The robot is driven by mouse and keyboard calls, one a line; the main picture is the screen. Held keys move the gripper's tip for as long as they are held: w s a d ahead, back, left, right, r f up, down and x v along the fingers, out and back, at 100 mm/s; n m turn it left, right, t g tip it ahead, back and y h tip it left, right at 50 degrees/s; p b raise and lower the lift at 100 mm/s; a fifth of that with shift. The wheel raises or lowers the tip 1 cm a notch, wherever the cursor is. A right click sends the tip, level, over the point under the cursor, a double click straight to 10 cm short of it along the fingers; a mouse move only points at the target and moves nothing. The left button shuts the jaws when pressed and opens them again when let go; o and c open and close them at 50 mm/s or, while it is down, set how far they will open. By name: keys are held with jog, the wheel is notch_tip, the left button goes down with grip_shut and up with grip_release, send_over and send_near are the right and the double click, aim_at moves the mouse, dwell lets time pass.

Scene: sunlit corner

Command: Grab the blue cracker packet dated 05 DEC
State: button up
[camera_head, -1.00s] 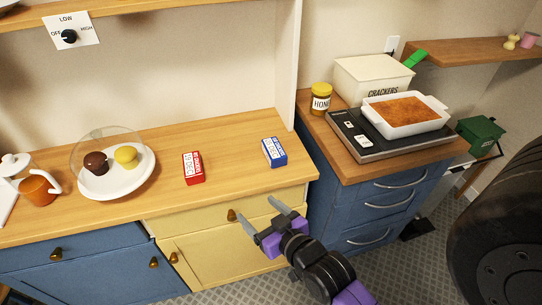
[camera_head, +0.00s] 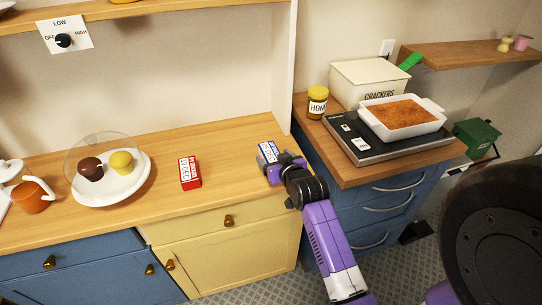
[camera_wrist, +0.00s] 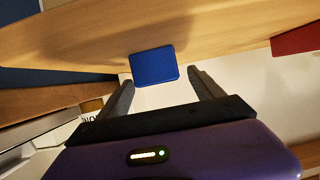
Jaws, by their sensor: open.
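The blue cracker packet (camera_head: 268,152) stands on the wooden counter near its right end, with a white label whose date is too small to read surely. My gripper (camera_head: 279,167) is open at the packet's near right side and hides part of it. In the wrist view the packet's plain blue face (camera_wrist: 154,66) shows between and just beyond the tips of my open gripper (camera_wrist: 161,82). The fingers are to either side of it in that picture. I cannot tell whether they touch it.
A red packet (camera_head: 189,173) stands to the left on the counter (camera_head: 225,165). A honey jar (camera_head: 317,102), crackers tin (camera_head: 368,87) and baking dish (camera_head: 437,122) are on the right counter. An upright panel (camera_head: 283,70) stands behind.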

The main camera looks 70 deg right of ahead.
aim_at(273, 155)
jog(key=shift+x, duration=1.95)
jog(key=c, duration=1.4)
jog(key=shift+c, duration=1.1)
jog(key=shift+r, duration=0.1)
